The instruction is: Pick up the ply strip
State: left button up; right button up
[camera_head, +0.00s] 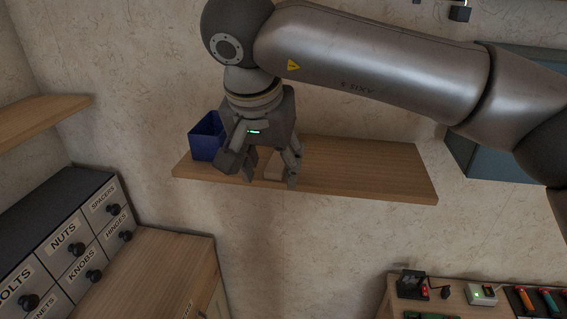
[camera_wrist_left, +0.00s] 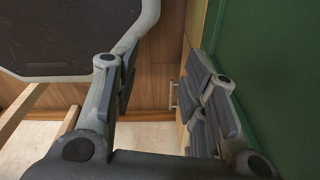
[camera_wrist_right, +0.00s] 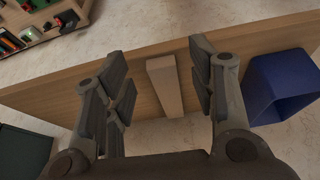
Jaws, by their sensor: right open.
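The ply strip (camera_wrist_right: 164,84) is a short light wooden piece lying on the wall shelf (camera_wrist_right: 137,52). In the right wrist view it sits between the two open fingers of my right gripper (camera_wrist_right: 160,85), with gaps on both sides. In the head view my right gripper (camera_head: 268,180) is over the shelf (camera_head: 370,180), fingers down and apart, and the strip (camera_head: 273,166) shows partly between them. My left gripper (camera_wrist_left: 165,105) shows only in the left wrist view, with its fingers apart and nothing between them.
A blue bin (camera_head: 207,137) stands on the shelf close beside my right gripper; it also shows in the right wrist view (camera_wrist_right: 281,88). The shelf is clear to the right. Labelled drawers (camera_head: 75,240) stand at lower left. A bench with tools (camera_head: 460,297) is at lower right.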

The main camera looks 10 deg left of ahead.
jog(key=shift+w+a+f, duration=0.1)
jog(key=shift+w+f, duration=0.2)
jog(key=shift+f, duration=0.15)
jog(key=shift+s+r, duration=0.1)
jog(key=shift+s, duration=0.05)
jog(key=shift+c, duration=1.5)
jog(key=c, duration=0.7)
jog(key=shift+c, duration=0.4)
jog(key=shift+r, duration=0.1)
